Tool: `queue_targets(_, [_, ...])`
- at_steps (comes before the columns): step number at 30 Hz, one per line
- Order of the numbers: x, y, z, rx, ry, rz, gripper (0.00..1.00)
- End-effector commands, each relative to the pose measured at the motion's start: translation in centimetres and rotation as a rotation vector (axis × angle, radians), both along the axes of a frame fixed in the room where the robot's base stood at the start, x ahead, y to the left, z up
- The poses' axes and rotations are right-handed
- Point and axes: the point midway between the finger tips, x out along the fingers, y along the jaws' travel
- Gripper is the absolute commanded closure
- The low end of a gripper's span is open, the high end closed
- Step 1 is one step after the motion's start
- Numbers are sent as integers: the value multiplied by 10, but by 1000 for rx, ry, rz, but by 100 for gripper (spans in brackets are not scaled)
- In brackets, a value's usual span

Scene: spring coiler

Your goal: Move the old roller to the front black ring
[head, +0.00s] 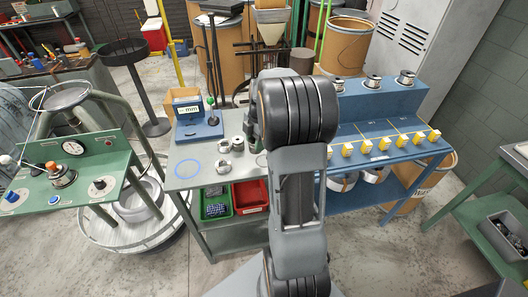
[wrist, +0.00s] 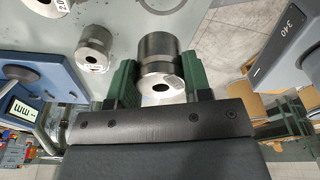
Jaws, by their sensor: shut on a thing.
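A grey metal roller (wrist: 158,50) with a dark band and a centre hole sits between the green fingers of my gripper (wrist: 158,70) in the wrist view. The gripper is shut on it. I cannot tell from its face whether it is the old roller. In the head view my arm hides most of the gripper. Loose rollers stand on the grey bench (head: 190,152), one of them (head: 224,167) nearer the front; a smaller roller (wrist: 93,48) shows left of the gripper in the wrist view. A thin dark ring mark (head: 261,160) is partly hidden by my arm.
A blue ring mark (head: 188,168) lies at the bench's left. A blue gauge with a display (head: 197,120) stands behind it. A blue rack (head: 385,140) with yellow blocks and spools is on the right. Green (head: 216,204) and red (head: 250,197) bins sit below.

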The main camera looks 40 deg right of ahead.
Motion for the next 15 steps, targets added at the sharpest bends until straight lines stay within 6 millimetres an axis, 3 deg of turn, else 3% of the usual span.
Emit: queue_targets(15, [-13, -25, -42, 1, 1, -1, 92])
